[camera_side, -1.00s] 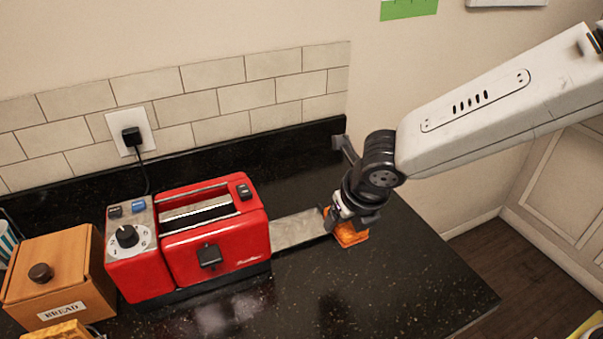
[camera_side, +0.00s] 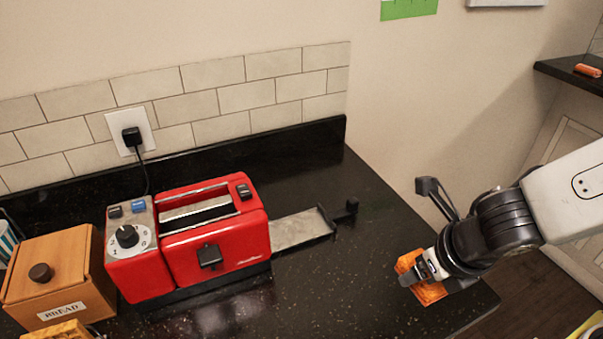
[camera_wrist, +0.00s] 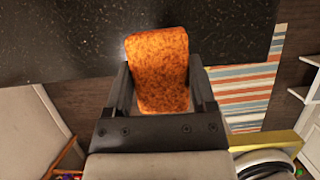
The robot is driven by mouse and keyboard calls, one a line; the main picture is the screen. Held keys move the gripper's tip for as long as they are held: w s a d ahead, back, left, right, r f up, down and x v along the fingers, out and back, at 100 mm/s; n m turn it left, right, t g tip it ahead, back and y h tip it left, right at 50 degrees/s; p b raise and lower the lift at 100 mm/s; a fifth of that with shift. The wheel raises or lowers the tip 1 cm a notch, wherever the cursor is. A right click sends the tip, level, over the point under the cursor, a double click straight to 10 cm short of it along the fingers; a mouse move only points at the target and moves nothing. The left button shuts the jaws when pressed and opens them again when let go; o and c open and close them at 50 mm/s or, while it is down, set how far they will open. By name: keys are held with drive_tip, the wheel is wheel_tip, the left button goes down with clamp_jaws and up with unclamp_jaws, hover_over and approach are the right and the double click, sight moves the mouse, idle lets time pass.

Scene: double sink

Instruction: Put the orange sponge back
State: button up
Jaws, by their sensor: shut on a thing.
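The orange sponge (camera_side: 422,285) is held between the fingers of my gripper (camera_side: 418,272), near the right front corner of the black counter. In the side view I cannot tell whether it touches the counter. In the wrist view the orange sponge (camera_wrist: 158,68) stands out between both fingers of my gripper (camera_wrist: 160,90), with the counter edge behind it. My gripper is shut on it.
A red toaster (camera_side: 215,240) with its metal tray (camera_side: 300,230) pulled out stands left of my gripper. A wooden bread box (camera_side: 55,275) is at the far left. Clear counter (camera_side: 340,285) lies between. A striped rug (camera_wrist: 240,92) lies on the floor.

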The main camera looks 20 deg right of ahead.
drive_tip(key=shift+w+f, duration=0.1)
drive_tip(key=shift+w, duration=0.05)
drive_tip(key=shift+w+a+f, duration=0.2)
drive_tip(key=shift+w+a, duration=0.05)
drive_tip(key=shift+w, duration=0.15)
drive_tip(key=shift+w+a+f, duration=0.2)
drive_tip(key=shift+w, duration=0.2)
drive_tip(key=w+a+f, duration=0.3)
drive_tip(key=w, duration=0.3)
approach(335, 276)
drive_tip(key=shift+w+d+f, duration=0.4)
drive_tip(key=shift+w+f, duration=0.25)
drive_tip(key=shift+w+a+f, duration=0.25)
drive_tip(key=shift+w+f, duration=0.15)
drive_tip(key=shift+f, duration=0.15)
drive_tip(key=shift+w+f, duration=0.15)
drive_tip(key=shift+f, duration=0.05)
drive_tip(key=shift+w+a+f, duration=0.1)
drive_tip(key=shift+f, duration=1.55)
